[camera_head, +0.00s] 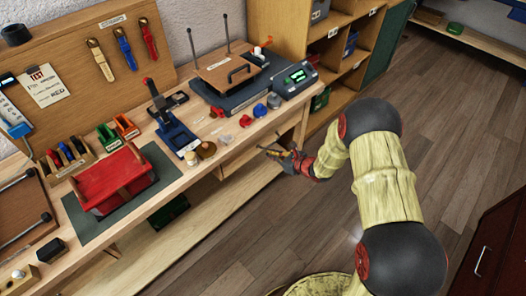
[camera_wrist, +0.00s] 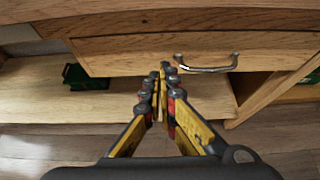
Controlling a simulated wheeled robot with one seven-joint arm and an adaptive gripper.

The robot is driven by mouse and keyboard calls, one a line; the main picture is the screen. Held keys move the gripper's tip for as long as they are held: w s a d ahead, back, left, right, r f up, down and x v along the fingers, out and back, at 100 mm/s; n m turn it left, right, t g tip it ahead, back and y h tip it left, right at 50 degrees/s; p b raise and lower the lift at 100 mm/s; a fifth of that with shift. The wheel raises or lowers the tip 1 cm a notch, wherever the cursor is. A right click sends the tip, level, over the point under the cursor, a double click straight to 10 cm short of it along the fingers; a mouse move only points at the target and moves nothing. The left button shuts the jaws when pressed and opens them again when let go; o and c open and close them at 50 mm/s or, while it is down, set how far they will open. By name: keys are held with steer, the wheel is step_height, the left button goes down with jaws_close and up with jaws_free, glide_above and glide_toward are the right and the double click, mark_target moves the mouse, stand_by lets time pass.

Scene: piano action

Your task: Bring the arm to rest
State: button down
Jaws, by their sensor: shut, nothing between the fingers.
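My gripper (camera_head: 283,153) is out in front of the workbench's front edge, at the end of my bent arm. In the wrist view, the gripper (camera_wrist: 163,72) has yellow and black fingers brought together at their tips, with nothing between them. A wooden drawer front (camera_wrist: 150,52) with a metal handle (camera_wrist: 206,66) lies ahead of the fingers in the wrist view. I cannot tell whether the fingertips touch the bench.
The workbench (camera_head: 215,172) carries a red box (camera_head: 112,178) on a dark mat, a blue press (camera_head: 176,130) and a device with a green display (camera_head: 296,77). A green bin (camera_wrist: 84,77) stands on the lower shelf. A dark red cabinet (camera_head: 497,240) is at right. The floor (camera_head: 440,130) is clear.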

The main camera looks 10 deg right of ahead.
steer(key=v, duration=0.3)
steer(key=shift+s+d+p, duration=0.1)
steer(key=shift+s+p, duration=0.05)
steer(key=shift+p, duration=0.15)
steer(key=s+a+f+n+g+y, duration=0.1)
steer(key=s+a+n+g+y, duration=0.15)
steer(key=s+a+n, duration=0.4)
steer(key=s+r+n+g, duration=0.6)
steer(key=s+r+n, duration=0.25)
steer(key=s, duration=0.45)
steer(key=s+d+r+n+t+h, duration=0.1)
steer(key=s+d+r+n+h, duration=0.2)
steer(key=r, duration=0.6)
steer(key=s+d+r+n+t+h, duration=0.2)
steer(key=s+d+r+n, duration=0.3)
steer(key=r, duration=0.5)
steer(key=s+d+r+n+t+h, duration=0.1)
steer(key=s+d+r+n+h, duration=0.4)
steer(key=s+r, duration=0.3)
step_height(320, 180, up, 2)
steer(key=shift+r+t, duration=0.1)
steer(key=shift+t, duration=0.25)
